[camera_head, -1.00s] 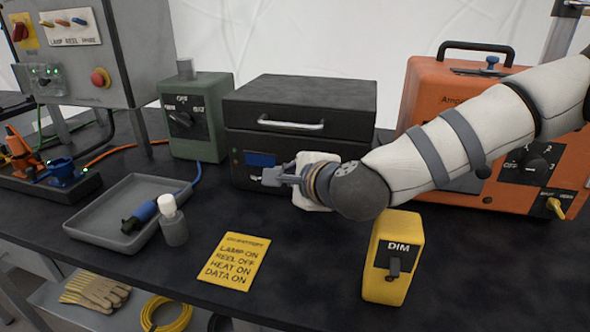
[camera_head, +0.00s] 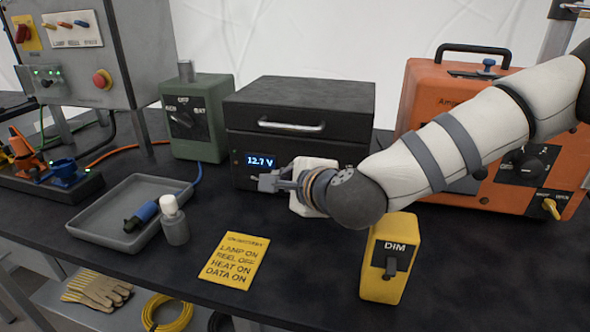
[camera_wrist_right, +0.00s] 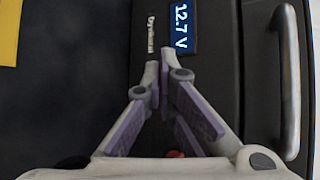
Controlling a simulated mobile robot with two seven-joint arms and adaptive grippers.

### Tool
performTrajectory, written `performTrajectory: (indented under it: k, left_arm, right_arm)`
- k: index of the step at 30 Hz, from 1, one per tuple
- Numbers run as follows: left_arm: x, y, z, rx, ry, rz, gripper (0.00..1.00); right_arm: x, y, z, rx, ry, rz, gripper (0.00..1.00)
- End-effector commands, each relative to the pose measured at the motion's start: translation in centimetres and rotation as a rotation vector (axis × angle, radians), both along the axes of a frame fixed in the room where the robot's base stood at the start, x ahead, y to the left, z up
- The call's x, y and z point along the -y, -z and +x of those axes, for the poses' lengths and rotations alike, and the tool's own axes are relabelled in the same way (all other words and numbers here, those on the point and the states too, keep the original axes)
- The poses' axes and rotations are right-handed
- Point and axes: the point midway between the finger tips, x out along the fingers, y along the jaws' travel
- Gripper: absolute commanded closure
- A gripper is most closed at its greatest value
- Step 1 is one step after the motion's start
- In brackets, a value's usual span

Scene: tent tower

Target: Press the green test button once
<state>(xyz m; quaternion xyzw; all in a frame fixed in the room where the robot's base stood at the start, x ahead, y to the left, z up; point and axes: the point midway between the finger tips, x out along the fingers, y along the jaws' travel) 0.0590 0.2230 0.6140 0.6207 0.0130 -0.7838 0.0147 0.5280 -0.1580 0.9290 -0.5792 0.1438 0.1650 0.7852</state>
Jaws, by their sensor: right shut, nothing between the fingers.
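The black battery box (camera_head: 300,139) stands at the back middle of the table. Its front display (camera_head: 261,160) is lit and reads 12.7 V; it also shows in the right wrist view (camera_wrist_right: 181,25). I cannot make out a green test button in either view; my right gripper covers part of the panel below the display. My right gripper (camera_head: 265,182) is shut and empty, its fingertips just in front of the panel below the display. In the right wrist view its fingertips (camera_wrist_right: 159,66) are together near a white printed label (camera_wrist_right: 151,35). I cannot tell whether they touch the box. My left gripper is not in view.
A green switch box (camera_head: 203,138) stands left of the black box, and an orange unit (camera_head: 425,95) stands right. A yellow DIM box (camera_head: 378,290), yellow card (camera_head: 234,261), small bottle (camera_head: 174,222) and grey tray (camera_head: 100,241) are nearer. Dark table is clear between card and black box.

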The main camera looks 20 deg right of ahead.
Motion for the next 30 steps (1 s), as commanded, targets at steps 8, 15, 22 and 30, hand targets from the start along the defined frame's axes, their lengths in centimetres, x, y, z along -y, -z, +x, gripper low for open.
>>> performTrajectory:
  k: [8,15,22,30]
  left_arm:
    - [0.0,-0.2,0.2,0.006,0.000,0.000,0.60]
    - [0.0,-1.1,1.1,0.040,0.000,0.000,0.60]
    - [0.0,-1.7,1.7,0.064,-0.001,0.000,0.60]
    - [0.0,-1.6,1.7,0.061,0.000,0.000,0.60]
  right_arm:
    - [-0.3,0.0,-0.4,0.000,-0.002,-0.001,1.00]
    - [-1.7,-0.3,-2.4,0.004,-0.004,-0.002,1.00]
    - [-2.8,-0.1,-4.0,0.002,-0.003,-0.002,1.00]
    - [-2.8,0.1,-4.1,-0.002,-0.001,-0.001,1.00]
